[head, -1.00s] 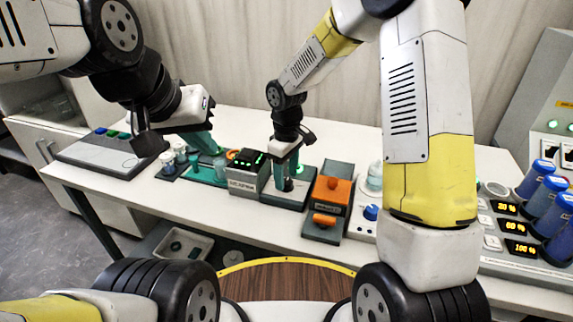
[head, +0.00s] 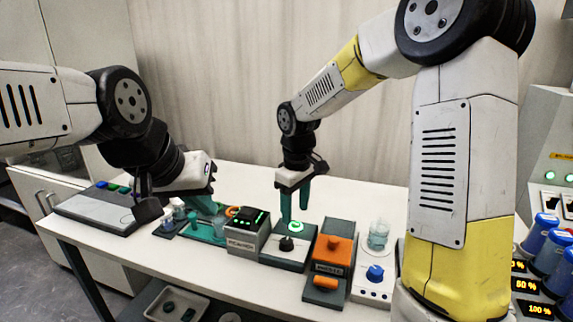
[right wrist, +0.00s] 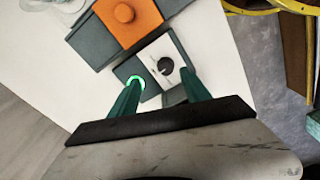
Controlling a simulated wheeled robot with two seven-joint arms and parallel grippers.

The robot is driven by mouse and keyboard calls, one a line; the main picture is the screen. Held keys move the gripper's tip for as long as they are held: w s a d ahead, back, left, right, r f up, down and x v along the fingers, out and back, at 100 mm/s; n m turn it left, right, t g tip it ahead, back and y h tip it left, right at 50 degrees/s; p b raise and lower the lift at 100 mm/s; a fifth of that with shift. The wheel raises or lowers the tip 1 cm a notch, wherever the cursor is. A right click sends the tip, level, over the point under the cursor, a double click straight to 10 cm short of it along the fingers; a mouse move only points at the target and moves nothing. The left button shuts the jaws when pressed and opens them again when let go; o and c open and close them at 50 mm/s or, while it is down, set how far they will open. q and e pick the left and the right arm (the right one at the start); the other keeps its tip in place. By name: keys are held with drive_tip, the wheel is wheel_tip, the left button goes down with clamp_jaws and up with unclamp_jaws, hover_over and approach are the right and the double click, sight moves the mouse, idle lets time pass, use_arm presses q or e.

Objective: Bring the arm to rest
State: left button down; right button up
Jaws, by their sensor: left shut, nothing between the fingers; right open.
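My right gripper (head: 294,206) is open and empty. It hangs just above a dark box with a black knob (head: 286,243) and a lit green ring (head: 296,228). In the right wrist view its two teal fingers (right wrist: 158,92) are spread apart, with the black knob (right wrist: 166,66) and green ring (right wrist: 137,82) below and between them. The knob sits on a white face plate. My left gripper (head: 203,203) is shut and empty, low over the left part of the table, beside the small jars; its fingertips are hard to make out.
The white table (head: 345,205) holds a black box with green digits (head: 247,231), an orange-topped unit (head: 333,250), a blue-knobbed unit (head: 375,274) with a glass beaker (head: 378,236), and a grey panel (head: 100,208). Blue-capped bottles (head: 540,235) stand at right. The table's back strip is clear.

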drive_tip(key=s+d+r+m+t+y, duration=0.1)
drive_tip(key=s+d+r+m, duration=0.3)
drive_tip(key=s, duration=0.5)
drive_tip(key=s+d+r+m+t+y, duration=0.1)
drive_tip(key=s+d+r+m+t, duration=0.3)
drive_tip(key=s+d+r, duration=0.4)
drive_tip(key=shift+s+r+m+t, duration=0.3)
drive_tip(key=shift+s+r+m, duration=0.4)
drive_tip(key=shift+s+m, duration=0.1)
